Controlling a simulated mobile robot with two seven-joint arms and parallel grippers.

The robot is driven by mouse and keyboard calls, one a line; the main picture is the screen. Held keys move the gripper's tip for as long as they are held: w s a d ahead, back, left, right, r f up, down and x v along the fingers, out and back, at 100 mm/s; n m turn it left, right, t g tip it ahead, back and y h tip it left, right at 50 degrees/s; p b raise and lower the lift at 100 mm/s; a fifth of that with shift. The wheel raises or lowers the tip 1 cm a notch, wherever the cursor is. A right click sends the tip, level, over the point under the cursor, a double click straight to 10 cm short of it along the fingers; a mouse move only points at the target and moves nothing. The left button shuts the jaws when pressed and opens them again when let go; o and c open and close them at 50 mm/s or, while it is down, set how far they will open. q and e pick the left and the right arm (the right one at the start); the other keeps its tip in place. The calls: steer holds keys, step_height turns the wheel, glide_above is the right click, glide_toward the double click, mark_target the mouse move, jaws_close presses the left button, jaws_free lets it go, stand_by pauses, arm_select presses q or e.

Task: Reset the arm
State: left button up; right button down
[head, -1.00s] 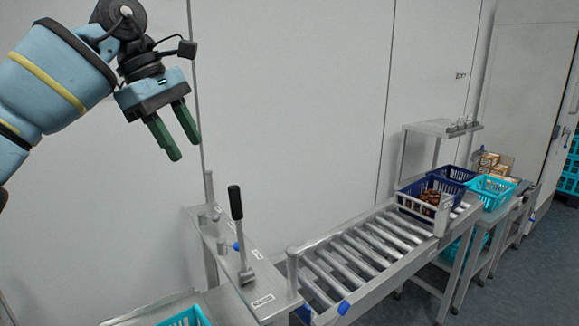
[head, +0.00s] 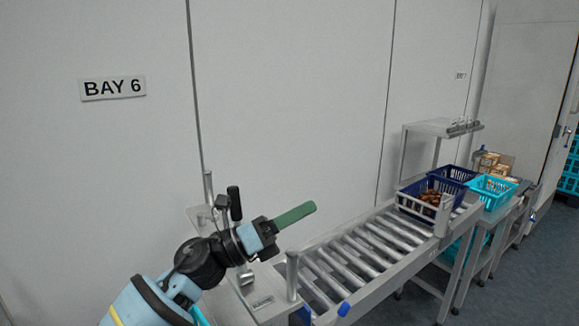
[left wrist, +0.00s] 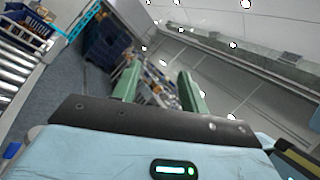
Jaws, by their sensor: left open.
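My left gripper (head: 296,215) is at the lower middle of the head view, with its green fingers seen nearly edge-on and pointing right and slightly up. In the left wrist view its two green fingers (left wrist: 160,90) stand apart with nothing between them, so it is open and empty. The arm comes up from the bottom left, in front of the metal stand with the black-handled lever (head: 235,203), and hides part of it. I cannot tell whether the arm touches anything. My right gripper is not in view.
A roller conveyor (head: 345,241) runs right to a dark blue basket (head: 411,206) of brown dates. A turquoise basket (head: 492,200) and small boxes (head: 488,163) stand beyond. The nearer rollers are clear.

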arm_select(q)
steer(key=s+a+f+n+t+y, duration=0.3)
steer(key=a+f+n+t+y, duration=0.2)
steer(key=a+f+n+y, duration=0.7)
steer(key=s+a+f+n+t+y, duration=0.35)
steer(key=a+f+n+y, duration=0.3)
steer(key=f+n, duration=1)
steer(key=s+a+f+n+g+y, duration=0.25)
steer(key=s+f+n, duration=0.25)
steer(key=s, duration=0.3)
steer(key=s+a+f+n+g+y, duration=0.1)
steer(key=s+a+f+n+g, duration=0.1)
steer(key=s+f+n+g, duration=0.45)
steer(key=s+a+n+g, duration=0.2)
steer(key=s+g, duration=0.2)
steer(key=s, duration=1.4)
steer(key=w+d+f+t+h, duration=0.1)
steer(key=w+f+t, duration=0.1)
steer(key=f, duration=0.4)
steer(key=w+d+f+t+h+b, duration=0.1)
steer(key=w+d+f+t, duration=0.1)
steer(key=f+t, duration=0.2)
steer(key=shift+f+t+h, duration=0.3)
steer(key=shift+f+t, duration=0.05)
steer(key=shift+f, duration=1)
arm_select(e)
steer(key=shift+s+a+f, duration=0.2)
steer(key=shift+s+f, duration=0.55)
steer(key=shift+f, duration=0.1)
